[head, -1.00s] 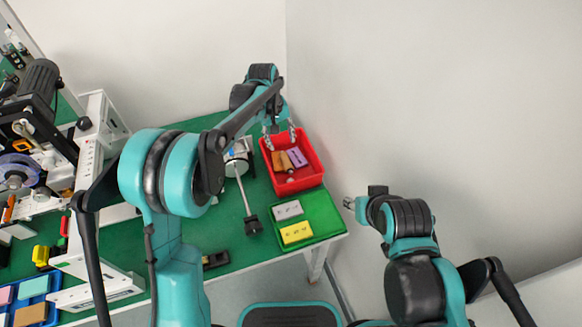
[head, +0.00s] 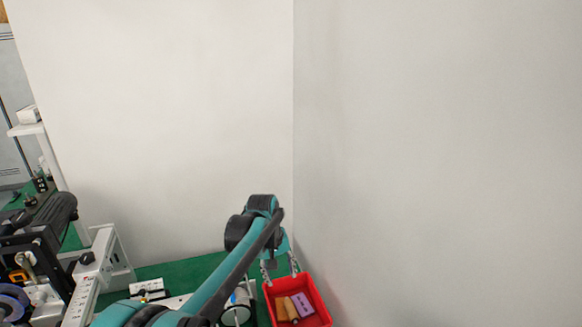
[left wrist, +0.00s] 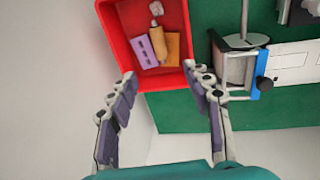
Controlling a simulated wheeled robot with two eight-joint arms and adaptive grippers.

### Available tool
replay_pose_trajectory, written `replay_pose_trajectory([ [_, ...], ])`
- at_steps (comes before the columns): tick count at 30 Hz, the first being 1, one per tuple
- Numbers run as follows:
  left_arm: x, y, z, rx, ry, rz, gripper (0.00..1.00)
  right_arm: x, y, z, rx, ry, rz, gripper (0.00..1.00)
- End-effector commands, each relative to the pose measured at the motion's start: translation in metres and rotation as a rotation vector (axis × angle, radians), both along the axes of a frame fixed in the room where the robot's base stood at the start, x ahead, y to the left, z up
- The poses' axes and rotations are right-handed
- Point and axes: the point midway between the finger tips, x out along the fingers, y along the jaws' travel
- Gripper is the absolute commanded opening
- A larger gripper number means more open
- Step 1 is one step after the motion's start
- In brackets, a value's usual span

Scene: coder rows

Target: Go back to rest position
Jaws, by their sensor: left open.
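My left gripper (head: 279,268) is above the near back part of the red box in the head view, its arm coming in from the left. In the left wrist view my left gripper (left wrist: 166,95) is open, with its two fingers wide apart and nothing between them. My right arm and gripper are out of the head view.
The red box (head: 325,312) holds a purple block (head: 302,304), an orange-brown block and a tan piece (head: 291,309). A coding machine (head: 40,255) stands at the left on the green table (head: 185,273). White walls meet close behind the box.

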Motion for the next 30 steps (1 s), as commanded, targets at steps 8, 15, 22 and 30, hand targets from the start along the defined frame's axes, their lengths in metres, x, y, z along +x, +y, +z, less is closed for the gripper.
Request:
replay_pose_trajectory([
  [8, -0.075, 0.057, 0.051, 0.034, -0.17, -0.061, 0.5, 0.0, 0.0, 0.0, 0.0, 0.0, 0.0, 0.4],
  [15, -0.157, 0.102, 0.063, 0.096, -0.335, -0.129, 0.5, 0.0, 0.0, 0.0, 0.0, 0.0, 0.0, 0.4],
  [22, -0.228, 0.134, 0.041, 0.178, -0.477, -0.196, 0.5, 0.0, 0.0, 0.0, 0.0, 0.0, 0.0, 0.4],
  [30, -0.265, 0.15, 0.016, 0.24, -0.559, -0.239, 0.5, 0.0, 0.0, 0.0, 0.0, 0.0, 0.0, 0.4],
])
